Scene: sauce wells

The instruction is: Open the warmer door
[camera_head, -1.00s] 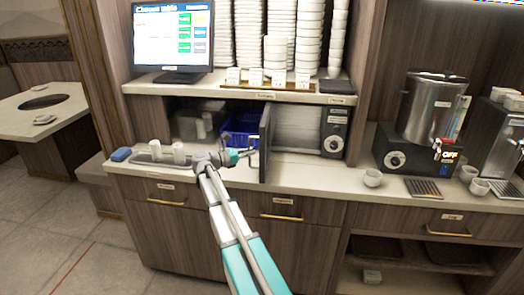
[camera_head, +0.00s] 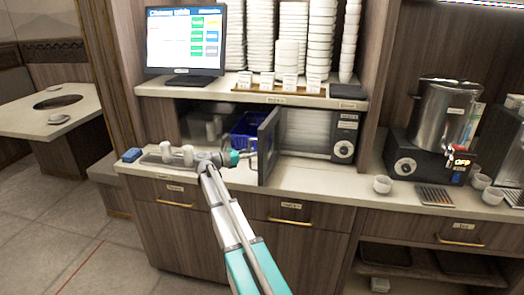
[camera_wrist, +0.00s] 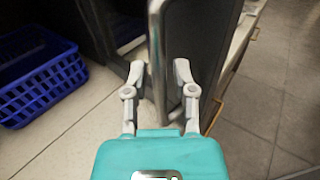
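The warmer (camera_head: 345,138) sits in the counter niche, its control panel at right. Its dark door (camera_head: 269,148) stands swung out from the left side of the front, and the bright interior (camera_head: 305,130) shows. In the wrist view the door (camera_wrist: 205,40) is right of its upright metal handle (camera_wrist: 157,50). My gripper (camera_head: 248,157) is at the door's left side. In the wrist view its two fingers (camera_wrist: 159,72) stand apart on either side of the handle, with gaps visible, so it looks open around the bar. Whether a finger touches the bar is unclear.
A blue basket (camera_head: 245,130) stands in the niche left of the door; it also shows in the wrist view (camera_wrist: 40,78). White cups (camera_head: 167,148) on a tray and a blue block (camera_head: 132,155) are left on the counter. A monitor (camera_head: 186,38) stands on the shelf above.

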